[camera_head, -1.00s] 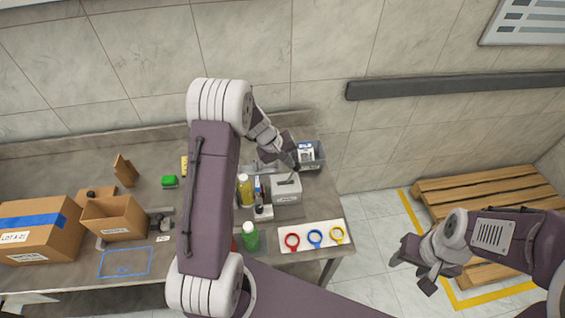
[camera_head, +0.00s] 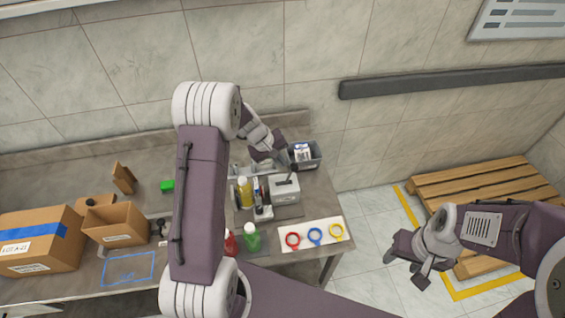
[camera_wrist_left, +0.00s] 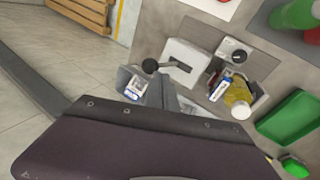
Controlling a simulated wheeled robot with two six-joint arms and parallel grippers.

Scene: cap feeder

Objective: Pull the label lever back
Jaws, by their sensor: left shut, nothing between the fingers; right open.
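The label lever is a dark ball knob (camera_wrist_left: 150,66) on a rod at the slotted side of a pale grey box (camera_wrist_left: 187,62) in the left wrist view. In the head view the box (camera_head: 285,192) stands near the right end of the workbench. My left gripper (camera_head: 284,158) is shut and empty, just behind the box. In the left wrist view its fingers (camera_wrist_left: 161,84) point toward the knob and appear close to it; I cannot tell whether they touch. My right gripper (camera_head: 421,275) is open and empty, off the bench to the right.
A grey bin (camera_head: 312,160) with small boxes stands behind the label box. Yellow (camera_head: 245,192), green (camera_head: 251,237) and red (camera_head: 231,243) bottles stand to its left and front. A white board (camera_head: 327,228) with three coloured rings lies in front. Cardboard boxes (camera_head: 38,240) stand at left.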

